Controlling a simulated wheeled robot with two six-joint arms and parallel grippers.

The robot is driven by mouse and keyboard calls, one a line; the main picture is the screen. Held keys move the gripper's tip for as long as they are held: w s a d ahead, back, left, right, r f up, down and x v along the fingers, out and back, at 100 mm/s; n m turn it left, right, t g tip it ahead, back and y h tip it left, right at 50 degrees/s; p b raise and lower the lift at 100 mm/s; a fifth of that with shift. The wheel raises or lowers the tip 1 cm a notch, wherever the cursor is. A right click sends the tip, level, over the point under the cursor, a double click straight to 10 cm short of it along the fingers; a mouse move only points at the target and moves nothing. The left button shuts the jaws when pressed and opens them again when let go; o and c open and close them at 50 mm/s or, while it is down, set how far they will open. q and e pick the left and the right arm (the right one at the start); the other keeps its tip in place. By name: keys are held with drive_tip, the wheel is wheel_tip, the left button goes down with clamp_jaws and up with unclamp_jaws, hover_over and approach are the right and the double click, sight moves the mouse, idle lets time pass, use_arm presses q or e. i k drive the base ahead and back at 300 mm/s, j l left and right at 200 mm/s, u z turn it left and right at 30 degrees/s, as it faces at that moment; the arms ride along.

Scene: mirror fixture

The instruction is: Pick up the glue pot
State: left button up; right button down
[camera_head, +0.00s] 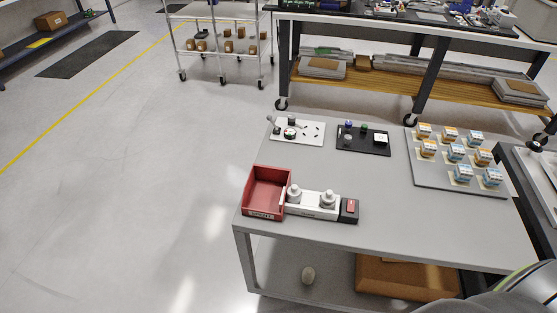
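Two small white pots with rounded tops, a left one (294,194) and a right one (327,199), stand upright side by side in a white holder (312,211) near the front left of the grey table (390,218). They look like glue pots, but their labels are too small to read. Neither of my grippers is in view. A dark curved part at the bottom right corner seems to be part of my own arm, and nothing is seen held.
A red bin (265,208) adjoins the holder's left; a small black box (349,211) adjoins its right. Behind are a white plate (312,135) and black plate (348,146) with small parts. A grey tray (430,181) holds several orange and blue boxes. The table's middle is clear.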

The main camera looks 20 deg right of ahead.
sight(323, 204)
drive_tip(key=z, duration=1.05)
drive_tip(key=l+z, duration=0.1)
drive_tip(key=i+l, duration=0.05)
drive_tip(key=l, duration=0.05)
